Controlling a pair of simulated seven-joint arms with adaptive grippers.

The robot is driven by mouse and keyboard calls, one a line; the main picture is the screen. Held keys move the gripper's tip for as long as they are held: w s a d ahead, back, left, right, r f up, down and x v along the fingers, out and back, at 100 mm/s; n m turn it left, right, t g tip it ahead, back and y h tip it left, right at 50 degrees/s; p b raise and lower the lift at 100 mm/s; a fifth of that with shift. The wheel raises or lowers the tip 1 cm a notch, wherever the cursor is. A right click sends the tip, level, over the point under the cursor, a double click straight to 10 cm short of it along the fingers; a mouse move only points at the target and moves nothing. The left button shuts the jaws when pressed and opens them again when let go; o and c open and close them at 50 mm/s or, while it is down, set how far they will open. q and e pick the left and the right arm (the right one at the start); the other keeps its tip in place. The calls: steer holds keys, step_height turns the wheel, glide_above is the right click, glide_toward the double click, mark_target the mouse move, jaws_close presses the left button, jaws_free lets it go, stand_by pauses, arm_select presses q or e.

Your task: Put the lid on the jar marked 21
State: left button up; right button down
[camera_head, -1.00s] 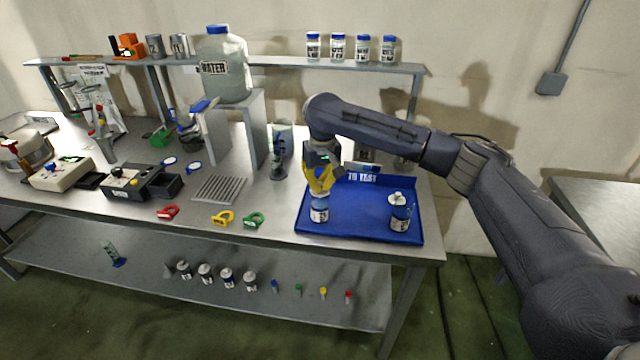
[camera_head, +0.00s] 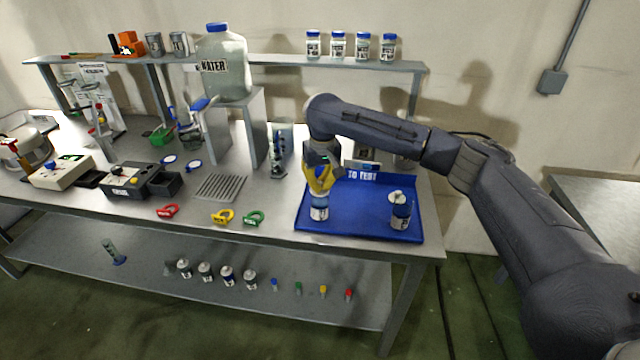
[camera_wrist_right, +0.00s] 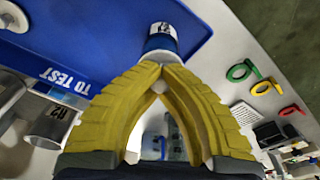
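Two jars with blue bands and white labels stand on the blue tray (camera_head: 360,215). The left jar (camera_head: 319,213) is upright under my right gripper (camera_head: 319,195); it also shows in the right wrist view (camera_wrist_right: 161,38). Label numbers are too small to read. My right gripper's yellow fingers point down and their tips nearly meet. A small white knob (camera_wrist_right: 160,87), apparently of a lid, shows between them. The fingers hide most of that lid and the jar's mouth. My left gripper is not in view.
Red (camera_head: 168,211), yellow (camera_head: 222,217) and green (camera_head: 254,218) rings lie left of the tray. A metal grille (camera_head: 220,187) and a WATER bottle (camera_head: 222,65) on a stand are further left. Several small bottles stand on the lower shelf.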

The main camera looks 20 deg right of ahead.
steer(key=c, duration=2.2)
jaws_free()
steer(key=c, duration=0.9)
jaws_free()
steer(key=shift+c, duration=0.2)
steer(key=shift+r, duration=3.45)
